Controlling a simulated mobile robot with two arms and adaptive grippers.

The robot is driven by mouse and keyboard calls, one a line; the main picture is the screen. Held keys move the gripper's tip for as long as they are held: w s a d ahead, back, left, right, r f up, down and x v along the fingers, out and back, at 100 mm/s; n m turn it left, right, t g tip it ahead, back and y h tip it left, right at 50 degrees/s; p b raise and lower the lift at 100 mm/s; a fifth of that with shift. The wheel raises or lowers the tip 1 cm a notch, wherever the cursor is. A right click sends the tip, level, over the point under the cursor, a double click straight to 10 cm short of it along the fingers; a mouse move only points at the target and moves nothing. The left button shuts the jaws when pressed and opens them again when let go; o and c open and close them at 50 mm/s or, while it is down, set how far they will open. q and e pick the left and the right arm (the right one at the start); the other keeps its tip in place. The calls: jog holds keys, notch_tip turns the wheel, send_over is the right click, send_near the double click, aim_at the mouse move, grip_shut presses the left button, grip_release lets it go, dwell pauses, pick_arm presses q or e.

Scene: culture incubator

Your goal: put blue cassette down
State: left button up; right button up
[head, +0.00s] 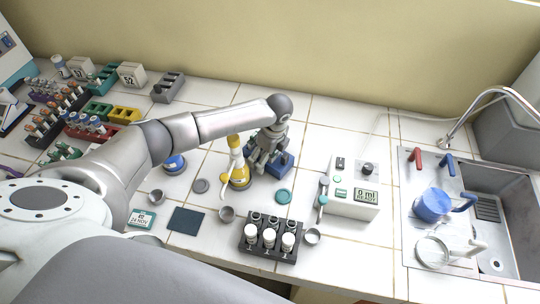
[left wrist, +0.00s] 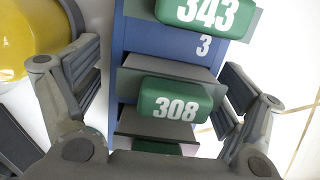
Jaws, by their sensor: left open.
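The blue cassette (head: 283,163) is at the middle of the tiled counter, just right of a yellow flask. In the left wrist view the cassette (left wrist: 150,38) fills the middle, with grey slots and green blocks marked 343 and 308 and a white 3 on its body. My left gripper (head: 263,158) reaches down over the cassette and partly hides it. In the wrist view the open fingers of this gripper (left wrist: 165,105) stand on either side of the cassette, with a visible gap on the right. My right gripper is not in view.
The yellow flask (head: 239,176) stands close left of the gripper. A white device with a display (head: 350,189) is to the right, a dark vial rack (head: 268,240) in front. The sink (head: 490,207) is far right; several colored racks stand far left.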

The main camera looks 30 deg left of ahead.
pick_arm(q)
jog(key=c, duration=1.1)
